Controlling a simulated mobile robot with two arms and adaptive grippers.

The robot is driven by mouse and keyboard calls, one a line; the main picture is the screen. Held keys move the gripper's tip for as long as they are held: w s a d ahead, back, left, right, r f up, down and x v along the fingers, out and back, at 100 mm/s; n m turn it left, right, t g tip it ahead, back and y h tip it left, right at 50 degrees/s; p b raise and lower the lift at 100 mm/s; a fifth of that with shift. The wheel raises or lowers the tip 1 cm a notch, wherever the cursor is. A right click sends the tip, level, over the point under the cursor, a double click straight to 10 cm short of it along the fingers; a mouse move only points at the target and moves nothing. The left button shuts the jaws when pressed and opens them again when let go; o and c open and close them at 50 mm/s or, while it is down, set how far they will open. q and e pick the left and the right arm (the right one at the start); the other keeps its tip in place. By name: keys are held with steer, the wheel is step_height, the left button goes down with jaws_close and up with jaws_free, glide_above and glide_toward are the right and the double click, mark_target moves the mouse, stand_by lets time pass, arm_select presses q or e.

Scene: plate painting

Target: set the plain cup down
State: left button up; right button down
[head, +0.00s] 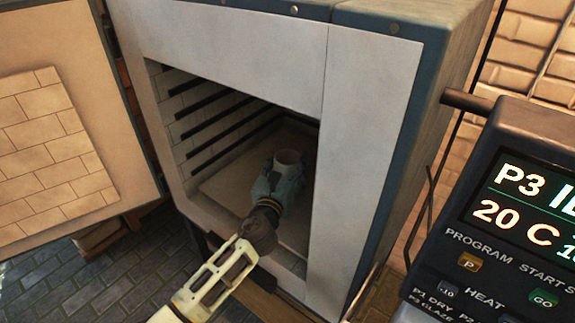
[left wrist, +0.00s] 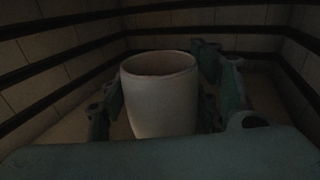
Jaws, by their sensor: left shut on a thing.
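The plain cup (head: 288,160) is pale and without pattern, and it is inside the open kiln. My left gripper (head: 281,172) reaches in through the kiln opening and is shut on the cup. In the left wrist view the cup (left wrist: 160,92) stands upright between the fingers of the left gripper (left wrist: 165,105), its open rim up. The kiln shelf (head: 222,188) lies below the cup. I cannot tell whether the cup's base touches it. My right gripper is not in view.
The kiln (head: 370,130) has brick inner walls with dark ridges along the sides. Its door (head: 60,130) stands open at the left. A control panel (head: 510,215) reading P3 and 20 C is at the right. Bare shelf shows left of the gripper.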

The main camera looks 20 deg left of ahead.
arm_select(q)
steer(key=o, duration=1.4)
steer(key=shift+r, duration=0.1)
steer(key=s, duration=1.2)
steer(key=shift+d, duration=0.2)
